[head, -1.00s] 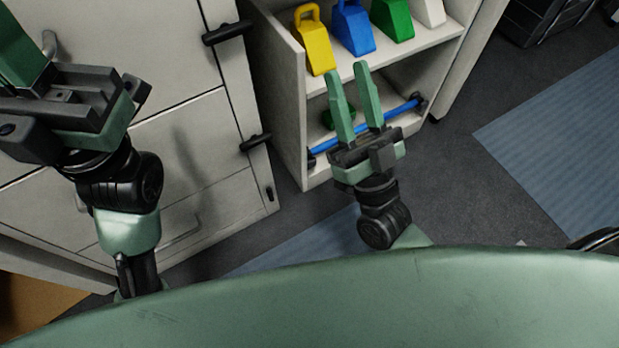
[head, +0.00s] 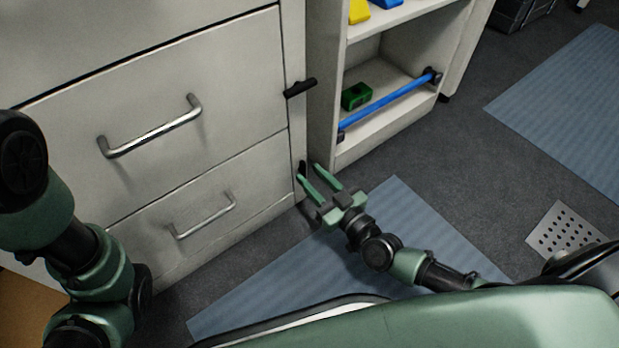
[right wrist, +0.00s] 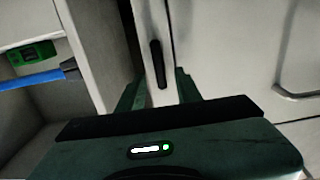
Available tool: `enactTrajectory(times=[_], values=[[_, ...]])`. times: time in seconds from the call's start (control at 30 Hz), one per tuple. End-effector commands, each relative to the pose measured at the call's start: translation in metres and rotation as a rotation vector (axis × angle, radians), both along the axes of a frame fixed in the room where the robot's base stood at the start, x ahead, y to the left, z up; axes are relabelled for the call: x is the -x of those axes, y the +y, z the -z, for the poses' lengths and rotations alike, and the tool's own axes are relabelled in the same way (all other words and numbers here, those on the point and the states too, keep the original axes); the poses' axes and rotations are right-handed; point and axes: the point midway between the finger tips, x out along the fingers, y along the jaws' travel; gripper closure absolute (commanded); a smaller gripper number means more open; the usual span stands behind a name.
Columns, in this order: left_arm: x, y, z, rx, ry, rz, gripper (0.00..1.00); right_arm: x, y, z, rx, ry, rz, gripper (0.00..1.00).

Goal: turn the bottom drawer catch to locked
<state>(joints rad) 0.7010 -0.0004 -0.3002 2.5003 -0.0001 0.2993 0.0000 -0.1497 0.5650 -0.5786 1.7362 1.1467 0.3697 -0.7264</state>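The bottom drawer catch (head: 302,168) is a small black lever on the cabinet's right-hand frame strip, beside the bottom drawer (head: 190,222). In the right wrist view the catch (right wrist: 157,64) stands nearly upright along the strip. My right gripper (head: 309,172) is open and empty, its green fingers pointing at the catch. In the right wrist view the catch shows between the two fingers (right wrist: 157,90); whether they touch it I cannot tell. Part of my left arm shows at the left of the head view, but its gripper is not visible.
A higher black catch (head: 300,88) sits crosswise beside the upper drawer (head: 160,110). Right of the cabinet stands a shelf unit (head: 360,150) with a blue bar (head: 388,104) and a green block (head: 356,97). A blue mat (head: 330,262) lies on the floor.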

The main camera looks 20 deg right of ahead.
Motion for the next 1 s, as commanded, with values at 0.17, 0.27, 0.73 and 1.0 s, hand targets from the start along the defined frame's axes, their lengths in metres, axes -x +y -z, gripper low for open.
enactTrajectory(times=[0.17, 0.27, 0.73, 1.0], values=[[-0.0001, 0.0000, 0.0068, 0.000, 0.000, 0.000, 1.00, -0.0130, 0.0046, 0.0001, 0.000, -0.001, 0.000, 0.65], [0.0001, 0.0000, 0.0066, 0.000, 0.000, 0.000, 1.00, -0.0144, 0.0051, -0.0007, 0.000, -0.001, 0.000, 0.65], [0.0004, -0.0002, 0.0063, -0.001, -0.001, 0.000, 1.00, -0.0139, 0.0051, -0.0007, 0.000, -0.001, 0.000, 1.00], [0.0003, -0.0002, 0.0035, -0.001, -0.001, 0.000, 1.00, -0.0139, 0.0045, -0.0014, -0.047, 0.016, 0.000, 1.00]])
